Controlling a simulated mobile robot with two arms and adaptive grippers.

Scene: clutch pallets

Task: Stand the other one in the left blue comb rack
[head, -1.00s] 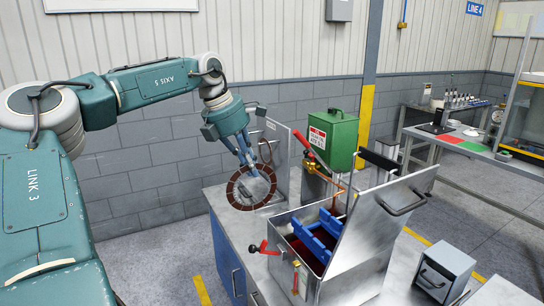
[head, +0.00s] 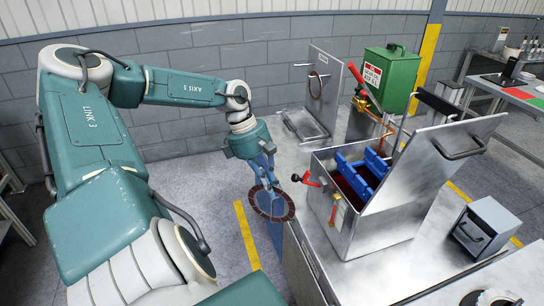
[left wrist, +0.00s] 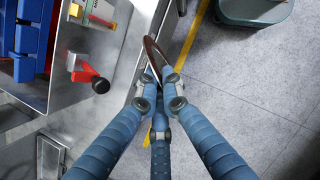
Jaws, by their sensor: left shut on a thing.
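My left gripper (head: 268,182) is shut on a clutch disc (head: 270,218), a brown segmented ring with a grey middle. The left blue comb rack (head: 351,180) is inside the steel tank, beside the right blue comb rack (head: 376,164). The rack slots are too small to make out. My right gripper is not in view.
The steel tank (head: 345,225) has its lid (head: 440,165) raised on the right, and a red-handled valve (head: 307,179) sticks out toward the disc. An upright plate (head: 325,90) with a dark ring hanging on it stands behind. A green can (head: 390,75) stands at the back.

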